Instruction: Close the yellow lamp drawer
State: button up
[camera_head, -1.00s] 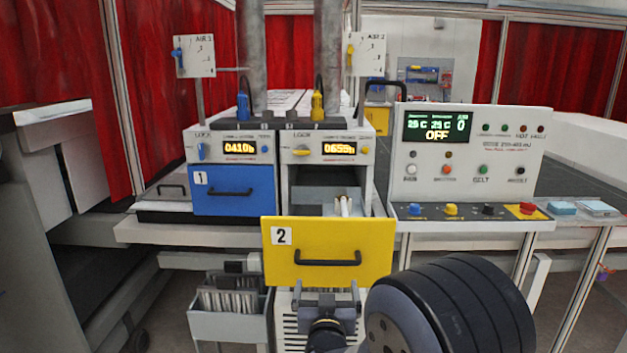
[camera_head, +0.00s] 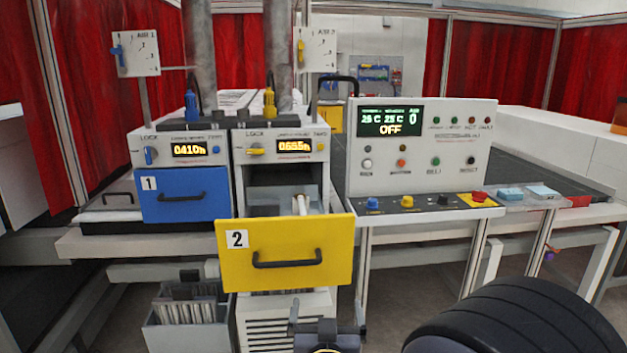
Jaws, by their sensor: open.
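The yellow lamp drawer (camera_head: 325,230), marked 2 and fitted with a black handle (camera_head: 287,259), is pulled out of its housing. White tube-like lamps (camera_head: 302,204) show inside it, behind the yellow front. The open slot (camera_head: 285,177) in the unit is dark above the drawer. My gripper (camera_head: 327,322) is at the bottom of the picture, below and a little right of the handle, apart from the drawer in the picture. Its jaws are open and nothing shows between them. Its lower part is cut off by the frame edge.
The blue drawer (camera_head: 185,194), marked 1, is shut at the left. A control panel (camera_head: 420,150) reading OFF stands at the right, with buttons on its front ledge. The floor right of the drawer is partly clear.

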aim_at(273, 246)
jog(key=z, duration=1.3)
jog(key=i+j+z, duration=0.15)
jog(key=z, duration=0.15)
jog(key=i+j, duration=1.55)
jog(key=k, duration=0.35)
jog(key=j+u, duration=0.05)
